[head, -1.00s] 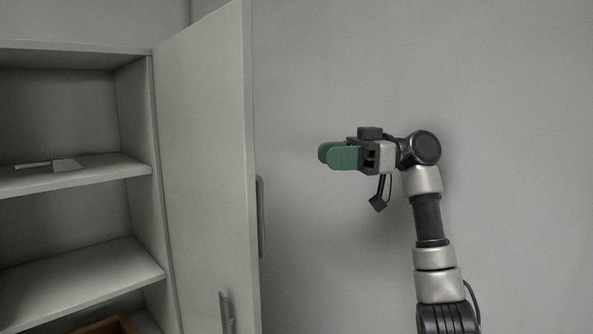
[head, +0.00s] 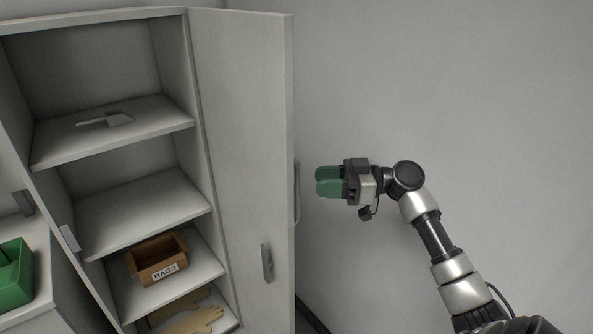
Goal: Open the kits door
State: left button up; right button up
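A tall pale cabinet door (head: 245,150) stands swung open on the right side of the cabinet. One grey handle (head: 267,262) is low on its visible face, and another handle (head: 297,192) shows at its right edge. No "kits" label is readable on it. My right gripper (head: 328,181) is just right of the door's edge, apart from it, with its green fingers pointing left. The fingers lie close together in the picture; any gap between them is hard to judge, and I see nothing held. My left gripper is out of view.
The open cabinet's shelves hold a grey scoop (head: 106,119), a brown box marked RAGS (head: 158,260) and tan gloves (head: 193,321). A green container (head: 14,275) sits at the left on a lower white unit. Bare wall lies behind my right arm.

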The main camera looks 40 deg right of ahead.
jog(key=shift+p+x, duration=1.2)
jog(key=shift+x, duration=1.9)
jog(key=shift+c, duration=0.3)
grip_shut()
